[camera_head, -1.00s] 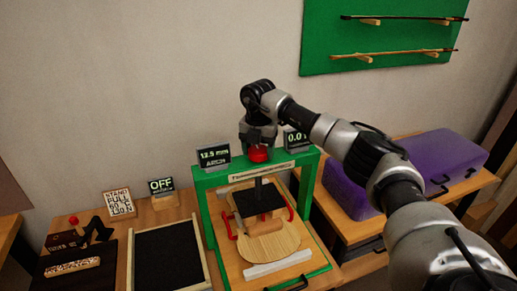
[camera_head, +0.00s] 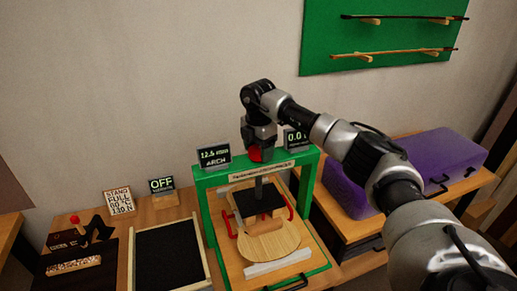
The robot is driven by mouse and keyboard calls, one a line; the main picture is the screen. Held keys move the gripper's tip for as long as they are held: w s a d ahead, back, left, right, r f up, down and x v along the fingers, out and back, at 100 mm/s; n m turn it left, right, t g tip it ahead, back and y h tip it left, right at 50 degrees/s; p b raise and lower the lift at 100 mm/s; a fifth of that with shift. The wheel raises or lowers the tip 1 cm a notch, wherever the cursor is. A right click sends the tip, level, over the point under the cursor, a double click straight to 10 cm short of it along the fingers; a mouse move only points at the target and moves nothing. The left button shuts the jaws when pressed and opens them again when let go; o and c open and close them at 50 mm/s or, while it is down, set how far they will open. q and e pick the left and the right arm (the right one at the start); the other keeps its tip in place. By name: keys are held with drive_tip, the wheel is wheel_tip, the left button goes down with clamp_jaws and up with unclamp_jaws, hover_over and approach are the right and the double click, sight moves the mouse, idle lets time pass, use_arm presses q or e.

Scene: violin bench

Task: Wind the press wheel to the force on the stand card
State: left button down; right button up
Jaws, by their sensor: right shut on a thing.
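The green press frame (camera_head: 202,205) stands on the bench with a wooden plate (camera_head: 275,243) under its black press pad (camera_head: 260,204). The red press wheel (camera_head: 256,155) sits above the crossbar, mostly hidden by my right gripper (camera_head: 261,146). My right gripper points down from above and is shut on the wheel. The stand card (camera_head: 119,201) leans at the left; its small text seems to read "FULL" and a last line like "130 N". One display (camera_head: 214,156) shows about 12.5 and "ARCH". Another display (camera_head: 296,139) shows 0.0, partly hidden by my arm. My left gripper is not in view.
A small sign (camera_head: 162,185) reads "OFF". A black-bottomed tray (camera_head: 167,257) lies left of the press, with dark tools (camera_head: 92,231) farther left. A purple case (camera_head: 440,160) stands on the right. Bows hang on a green wall board (camera_head: 385,42).

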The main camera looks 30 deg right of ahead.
sight(259, 148)
drive_tip(key=shift+d+r, duration=0.1)
drive_tip(key=shift+r, duration=0.1)
drive_tip(key=o, duration=0.9)
drive_tip(key=shift+f, duration=0.1)
drive_tip(key=shift+r+b, duration=0.3)
drive_tip(key=shift+r, duration=0.15)
wheel_tip(259, 148, up, 9)
drive_tip(key=shift+f+b, duration=0.1)
drive_tip(key=shift+b, duration=1.15)
drive_tip(key=shift+r, duration=0.55)
